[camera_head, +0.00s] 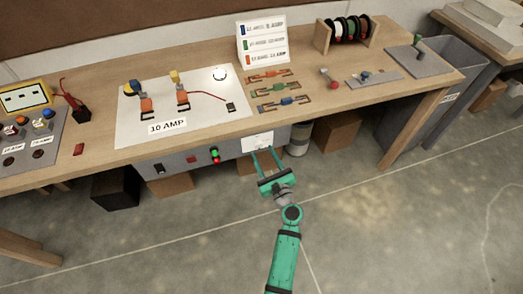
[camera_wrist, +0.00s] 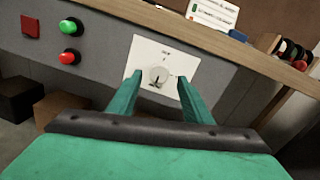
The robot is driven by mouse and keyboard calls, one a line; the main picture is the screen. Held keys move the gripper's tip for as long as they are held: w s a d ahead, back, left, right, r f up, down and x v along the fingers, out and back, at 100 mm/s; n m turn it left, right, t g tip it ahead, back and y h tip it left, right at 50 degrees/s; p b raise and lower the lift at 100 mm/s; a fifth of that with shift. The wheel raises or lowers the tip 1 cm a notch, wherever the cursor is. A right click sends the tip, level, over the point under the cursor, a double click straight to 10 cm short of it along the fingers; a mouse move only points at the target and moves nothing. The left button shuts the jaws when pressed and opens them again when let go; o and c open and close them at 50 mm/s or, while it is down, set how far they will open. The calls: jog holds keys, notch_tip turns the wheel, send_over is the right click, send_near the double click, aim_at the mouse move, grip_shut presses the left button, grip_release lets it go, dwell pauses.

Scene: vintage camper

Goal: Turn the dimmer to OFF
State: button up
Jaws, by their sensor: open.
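The dimmer is a round whitish knob (camera_wrist: 158,76) on a white plate (camera_wrist: 145,50) on the front of a grey panel under the bench. Small marks surround the knob, too small to read. A dark pointer mark shows on the knob's lower part. In the head view the plate (camera_head: 257,141) is at the bench's front, and the knob on it is hard to make out. My green gripper (camera_head: 265,153) is open in front of the plate. In the wrist view its two fingers (camera_wrist: 158,82) stand on either side of the knob, and contact cannot be told.
Green and red buttons (camera_wrist: 69,42) are left of the plate. The wooden bench edge (camera_wrist: 250,60) runs just above. On the bench are a white 10 AMP board (camera_head: 205,122) and several coloured fuses (camera_head: 270,88). Open floor (camera_head: 370,220) lies in front.

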aim_at(258, 145)
jog(key=shift+x, duration=1.45)
jog(key=shift+a, duration=0.1)
jog(key=c, duration=1.1)
jog(key=shift+o, duration=0.2)
